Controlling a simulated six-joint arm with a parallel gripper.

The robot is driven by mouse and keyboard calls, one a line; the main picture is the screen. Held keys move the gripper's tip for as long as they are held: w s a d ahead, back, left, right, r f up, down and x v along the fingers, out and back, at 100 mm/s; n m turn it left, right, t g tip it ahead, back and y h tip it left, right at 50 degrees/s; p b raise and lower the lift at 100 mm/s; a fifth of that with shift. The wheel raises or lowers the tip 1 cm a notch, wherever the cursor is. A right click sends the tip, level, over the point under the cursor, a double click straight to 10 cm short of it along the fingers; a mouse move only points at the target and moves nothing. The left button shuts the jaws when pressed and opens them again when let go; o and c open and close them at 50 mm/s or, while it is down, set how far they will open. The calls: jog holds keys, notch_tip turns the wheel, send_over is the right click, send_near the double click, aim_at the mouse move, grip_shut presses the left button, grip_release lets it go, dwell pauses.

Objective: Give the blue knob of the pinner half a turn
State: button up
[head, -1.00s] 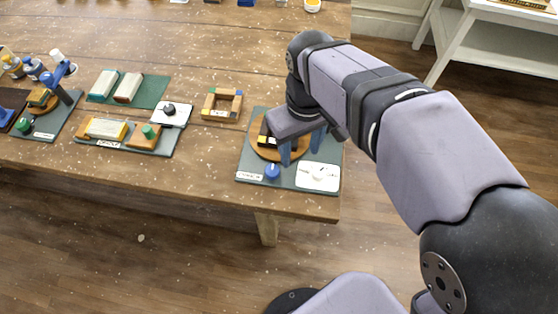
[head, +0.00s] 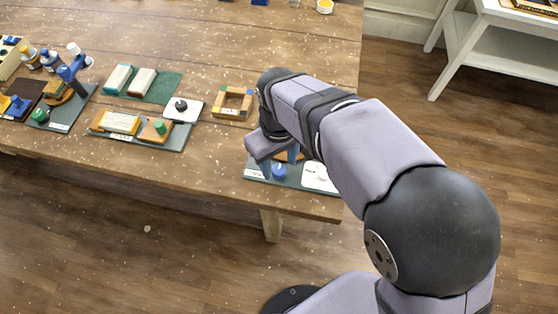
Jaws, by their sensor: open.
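The blue knob (head: 279,172) stands upright on a dark grey-green board (head: 294,182) near the table's front right corner. The board has a small white label (head: 255,174), too small to read, and a white plate (head: 318,177) at its right. My gripper (head: 280,164) hangs over the board with its blue fingers apart and nothing seen between them. One finger appears just left of the knob, the other behind it to the right. I cannot tell whether either touches it. My arm hides most of the round wooden piece at the back of the board.
A square wooden frame (head: 233,102) lies behind and left of the board. Farther left are boards with a green knob (head: 160,127), a black knob (head: 181,104) and a blue post fixture (head: 73,77). The table (head: 215,160) is bare left of my gripper.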

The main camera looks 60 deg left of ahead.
jog(key=shift+f, duration=0.7)
jog(key=shift+c, duration=0.7)
jog(key=c, duration=0.9)
